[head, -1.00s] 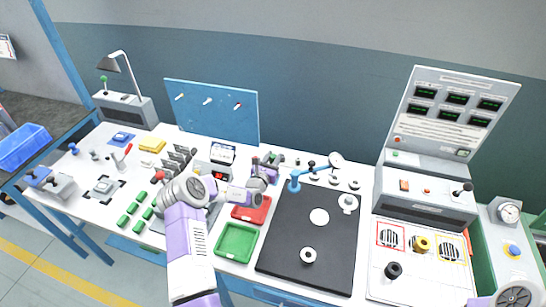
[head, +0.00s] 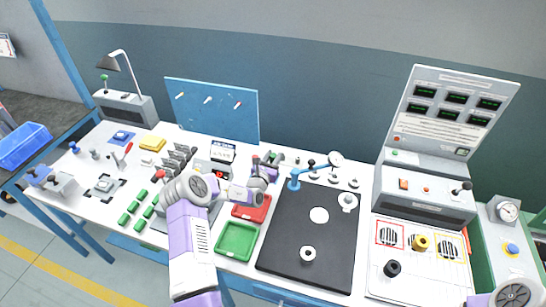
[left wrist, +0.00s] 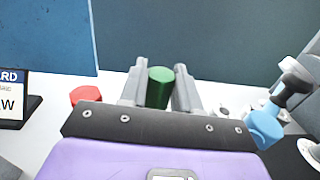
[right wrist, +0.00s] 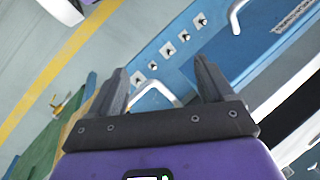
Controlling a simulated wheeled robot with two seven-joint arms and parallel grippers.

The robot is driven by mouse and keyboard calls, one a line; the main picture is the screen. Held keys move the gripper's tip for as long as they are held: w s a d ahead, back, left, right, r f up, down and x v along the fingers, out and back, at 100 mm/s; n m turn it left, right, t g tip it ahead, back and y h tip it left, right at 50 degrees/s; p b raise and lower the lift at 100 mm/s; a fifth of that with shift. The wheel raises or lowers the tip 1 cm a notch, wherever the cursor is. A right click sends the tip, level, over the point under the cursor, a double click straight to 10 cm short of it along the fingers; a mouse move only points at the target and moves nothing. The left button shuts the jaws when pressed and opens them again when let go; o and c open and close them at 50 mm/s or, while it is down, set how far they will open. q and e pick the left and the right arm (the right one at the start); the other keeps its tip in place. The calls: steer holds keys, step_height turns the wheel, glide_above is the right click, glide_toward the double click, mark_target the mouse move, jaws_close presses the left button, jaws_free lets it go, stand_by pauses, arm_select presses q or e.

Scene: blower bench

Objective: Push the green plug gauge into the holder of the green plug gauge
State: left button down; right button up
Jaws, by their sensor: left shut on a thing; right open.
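My left gripper (head: 268,166) is over the back middle of the white bench, behind the red tray. In the left wrist view its fingers (left wrist: 160,82) are shut on the green plug gauge (left wrist: 160,90), a green cylinder whose flat end shows between them. The gauge's lower part is hidden by the gripper. The holder of the green plug gauge cannot be made out, so I cannot tell whether the gauge touches it. My right gripper (right wrist: 162,85) is open and empty, away from the gauge, with floor and a blue bench side beyond it.
A red tray (head: 238,212) and a green tray (head: 222,254) lie in front of the left gripper. A black mat (head: 285,245) and a blue dial stand (head: 294,184) are to its right. A blue pegboard (head: 225,122) stands behind. A red knob (left wrist: 86,95) is close by.

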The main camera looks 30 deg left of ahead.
arm_select(q)
steer(key=shift+p, duration=0.5)
stand_by(0.9)
steer(key=shift+f, duration=0.2)
steer(key=shift+f+b, duration=0.3)
steer(key=shift+f+b, duration=0.5)
steer(key=shift+f, duration=0.3)
steer(key=shift+y+p, duration=0.3)
stand_by(0.4)
steer(key=shift+f, duration=0.4)
stand_by(0.4)
steer(key=c, duration=0.7)
jaws_free()
steer(key=shift+c, duration=0.2)
